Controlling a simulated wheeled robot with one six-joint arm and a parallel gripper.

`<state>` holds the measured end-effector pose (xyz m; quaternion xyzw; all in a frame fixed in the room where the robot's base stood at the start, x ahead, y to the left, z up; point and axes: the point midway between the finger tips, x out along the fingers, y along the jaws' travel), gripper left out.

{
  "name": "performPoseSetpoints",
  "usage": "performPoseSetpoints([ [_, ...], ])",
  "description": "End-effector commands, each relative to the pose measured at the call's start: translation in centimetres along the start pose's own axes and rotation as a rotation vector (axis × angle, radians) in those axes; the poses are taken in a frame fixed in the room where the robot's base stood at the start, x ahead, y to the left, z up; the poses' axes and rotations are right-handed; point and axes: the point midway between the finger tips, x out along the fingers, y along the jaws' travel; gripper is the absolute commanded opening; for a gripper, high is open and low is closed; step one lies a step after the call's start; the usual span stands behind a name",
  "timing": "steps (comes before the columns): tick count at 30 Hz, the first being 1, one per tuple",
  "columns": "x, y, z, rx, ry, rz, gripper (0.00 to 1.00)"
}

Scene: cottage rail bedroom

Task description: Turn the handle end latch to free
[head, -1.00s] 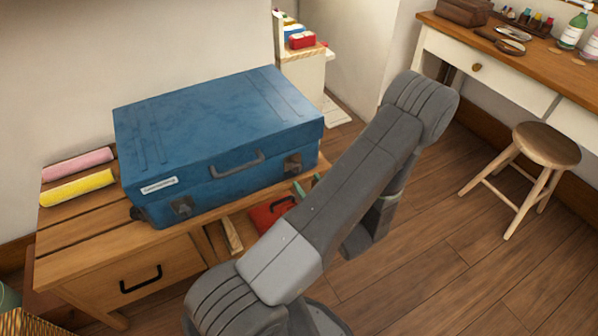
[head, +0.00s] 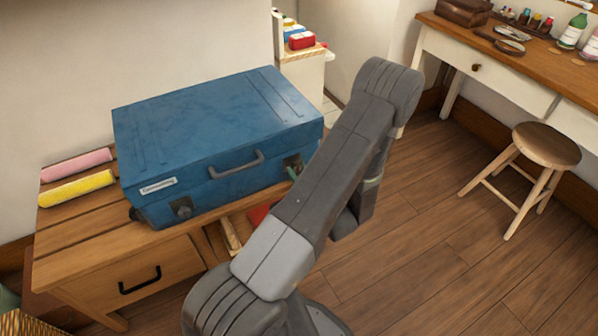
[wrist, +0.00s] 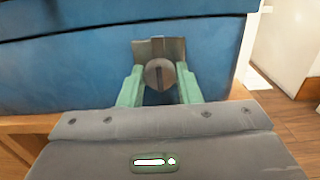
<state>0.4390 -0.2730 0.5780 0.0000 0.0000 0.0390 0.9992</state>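A closed blue suitcase (head: 205,130) lies flat on a wooden bench, its handle (head: 238,163) on the front face. One latch (head: 182,208) sits left of the handle. The other latch (head: 292,162) sits at the right end of the front, partly hidden by my gripper in the head view. In the wrist view this latch shows as a round slotted knob (wrist: 159,74) on a metal plate, its slot near upright. My gripper (wrist: 160,92) has its green fingers apart, one on each side of the knob. I cannot tell whether they touch it.
The wooden bench (head: 75,232) carries a yellow roll (head: 77,188) and a pink roll (head: 77,164) left of the suitcase. A red item (head: 260,214) lies below its front. A stool (head: 546,146) and a dressing table (head: 480,41) stand right, with open floor between.

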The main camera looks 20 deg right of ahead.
Motion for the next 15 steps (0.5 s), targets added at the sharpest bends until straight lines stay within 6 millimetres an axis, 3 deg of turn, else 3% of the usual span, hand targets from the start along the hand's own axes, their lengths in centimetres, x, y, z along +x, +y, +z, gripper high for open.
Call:
performPoseSetpoints([
  [15, -0.01, -0.03, -0.39, -0.115, 0.000, 0.000, 0.08],
])
